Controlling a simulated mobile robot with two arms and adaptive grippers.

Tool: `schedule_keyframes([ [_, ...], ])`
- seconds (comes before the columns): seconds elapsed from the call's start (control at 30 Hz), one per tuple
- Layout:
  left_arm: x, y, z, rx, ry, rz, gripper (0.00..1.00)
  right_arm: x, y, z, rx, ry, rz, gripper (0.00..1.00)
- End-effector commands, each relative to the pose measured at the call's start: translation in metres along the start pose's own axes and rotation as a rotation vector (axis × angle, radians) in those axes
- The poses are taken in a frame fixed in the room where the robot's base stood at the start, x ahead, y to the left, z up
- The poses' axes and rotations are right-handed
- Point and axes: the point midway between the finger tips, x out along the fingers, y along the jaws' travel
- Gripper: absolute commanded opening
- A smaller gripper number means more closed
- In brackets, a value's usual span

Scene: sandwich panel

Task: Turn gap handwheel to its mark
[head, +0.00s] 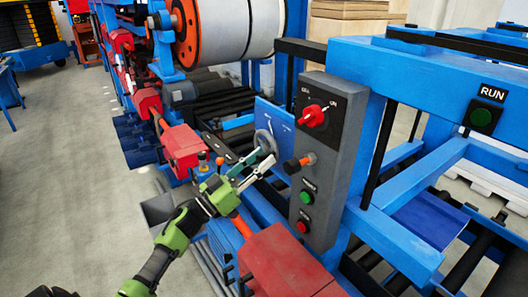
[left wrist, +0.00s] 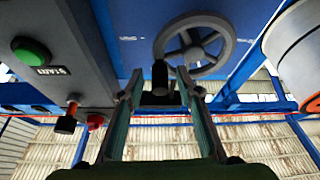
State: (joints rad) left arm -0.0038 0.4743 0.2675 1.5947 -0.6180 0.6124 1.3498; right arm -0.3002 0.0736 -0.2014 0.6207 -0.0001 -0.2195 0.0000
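The gap handwheel (left wrist: 222,45) is a grey spoked wheel on a blue panel (left wrist: 130,15) in the left wrist view. A dark crank knob (left wrist: 160,74) sits at its lower left rim. In the head view the handwheel (head: 264,140) is partly hidden behind my left gripper (head: 264,157). That gripper is open, its two fingers pointing at the wheel. In the left wrist view the knob appears between the fingertips (left wrist: 160,88); I cannot tell whether they touch it. Small pale marks show on the blue panel, too small to read. My right gripper is not in view.
A grey control box (head: 329,150) with a red rotary switch (head: 312,116), an orange-tipped knob (head: 298,163), and green and red buttons stands right of the wheel. Red housings (head: 283,262) and blue frame beams lie close around the arm. Clear floor (head: 60,180) is at left.

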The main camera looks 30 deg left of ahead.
Motion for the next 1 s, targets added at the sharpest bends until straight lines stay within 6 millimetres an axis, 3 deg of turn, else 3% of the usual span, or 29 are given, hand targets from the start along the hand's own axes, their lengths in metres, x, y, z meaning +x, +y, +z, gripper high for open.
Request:
schedule_keyframes([
  [0.17, 0.0144, 0.0000, -0.0005, -0.002, 0.001, -0.001, 0.32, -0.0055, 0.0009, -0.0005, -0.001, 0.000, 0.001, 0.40],
  [0.47, 0.0160, 0.0001, 0.0009, -0.001, -0.001, -0.001, 0.32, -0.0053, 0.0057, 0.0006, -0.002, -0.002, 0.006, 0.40],
  [0.6, 0.0158, 0.0001, 0.0008, -0.001, -0.001, -0.001, 0.00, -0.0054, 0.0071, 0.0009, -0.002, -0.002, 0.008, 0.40],
  [1.0, 0.0142, -0.0001, 0.0043, 0.034, -0.002, 0.014, 0.00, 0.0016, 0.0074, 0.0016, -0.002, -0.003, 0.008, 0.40],
])
